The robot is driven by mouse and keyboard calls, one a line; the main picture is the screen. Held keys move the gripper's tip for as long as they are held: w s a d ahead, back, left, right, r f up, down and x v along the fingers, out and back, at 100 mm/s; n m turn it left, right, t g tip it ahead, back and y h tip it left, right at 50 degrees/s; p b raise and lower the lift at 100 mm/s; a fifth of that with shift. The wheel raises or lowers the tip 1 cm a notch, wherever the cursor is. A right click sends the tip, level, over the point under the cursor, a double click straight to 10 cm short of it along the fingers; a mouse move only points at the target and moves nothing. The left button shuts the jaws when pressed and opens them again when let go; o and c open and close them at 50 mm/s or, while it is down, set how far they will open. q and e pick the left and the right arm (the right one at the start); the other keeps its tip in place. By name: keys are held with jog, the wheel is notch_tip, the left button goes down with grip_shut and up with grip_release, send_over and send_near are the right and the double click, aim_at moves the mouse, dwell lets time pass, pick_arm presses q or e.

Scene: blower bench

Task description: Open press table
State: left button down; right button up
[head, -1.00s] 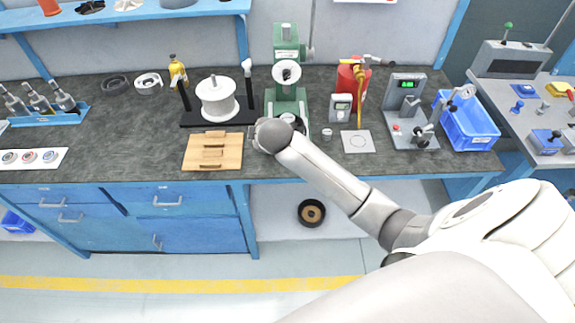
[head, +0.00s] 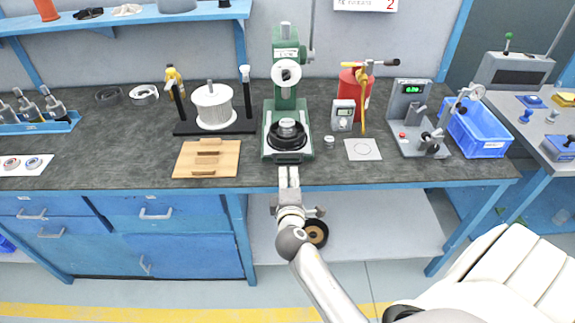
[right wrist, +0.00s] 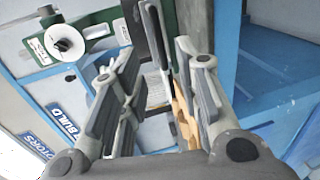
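The green arbor press (head: 286,92) stands upright at the middle of the bench. On its base is a dark round press table (head: 287,143) with a silver metal part (head: 287,128) on it. My right gripper (head: 289,176) is in front of the press base, by the bench's front edge, apart from the press table as far as I can tell. In the right wrist view its two fingers (right wrist: 158,88) are spread with nothing held between them. The press's green body and white round knob (right wrist: 64,46) show at the upper left there. My left gripper is not in view.
A wooden board (head: 207,158) and a white spool stand (head: 213,105) are left of the press. A grey meter (head: 343,114), a red cylinder (head: 355,90), a gauge stand (head: 412,120) and a blue bin (head: 480,130) are to the right. A black ring (head: 315,233) lies below the bench.

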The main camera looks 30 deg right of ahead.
aim_at(288, 164)
jog(key=x, duration=0.8)
jog(key=shift+w+d+f, duration=0.1)
jog(key=shift+w+d, duration=0.1)
jog(key=shift+w, duration=0.1)
grip_shut()
